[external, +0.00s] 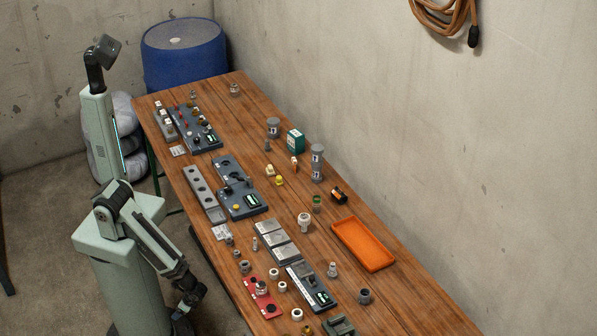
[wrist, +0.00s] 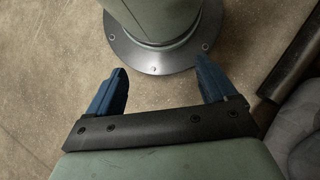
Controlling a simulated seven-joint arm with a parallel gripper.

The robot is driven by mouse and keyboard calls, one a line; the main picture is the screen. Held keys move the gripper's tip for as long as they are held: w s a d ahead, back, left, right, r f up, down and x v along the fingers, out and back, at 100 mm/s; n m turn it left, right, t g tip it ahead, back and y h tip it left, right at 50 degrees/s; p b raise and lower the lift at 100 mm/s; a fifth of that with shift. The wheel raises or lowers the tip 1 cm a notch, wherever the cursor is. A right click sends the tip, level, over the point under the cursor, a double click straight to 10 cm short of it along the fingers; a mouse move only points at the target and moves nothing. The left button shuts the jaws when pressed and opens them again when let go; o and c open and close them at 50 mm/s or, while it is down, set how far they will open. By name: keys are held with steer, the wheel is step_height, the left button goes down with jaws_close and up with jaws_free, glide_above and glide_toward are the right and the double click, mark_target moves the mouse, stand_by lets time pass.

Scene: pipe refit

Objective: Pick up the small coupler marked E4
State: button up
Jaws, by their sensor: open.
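Several small grey metal fittings stand on the wooden table (external: 395,265) in the external view. They include one near the front edge (external: 245,267), one toward the right (external: 364,296) and one at the far end (external: 235,89). The marking E4 is not legible on any of them, so I cannot tell which is the coupler. My gripper (wrist: 160,72) is open and empty in the wrist view, with two blue fingers wide apart over the floor by my own base. In the external view my arm hangs low beside the table's near edge, away from the fittings.
An orange tray (external: 363,243) lies on the right of the table. Dark device panels (external: 240,200), a grey rack (external: 203,192), a red plate (external: 262,303) and white rings crowd the near side. A blue drum (external: 184,60) stands behind.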

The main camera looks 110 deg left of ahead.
steer(key=shift+o, duration=1.4)
steer(key=shift+w, duration=0.1)
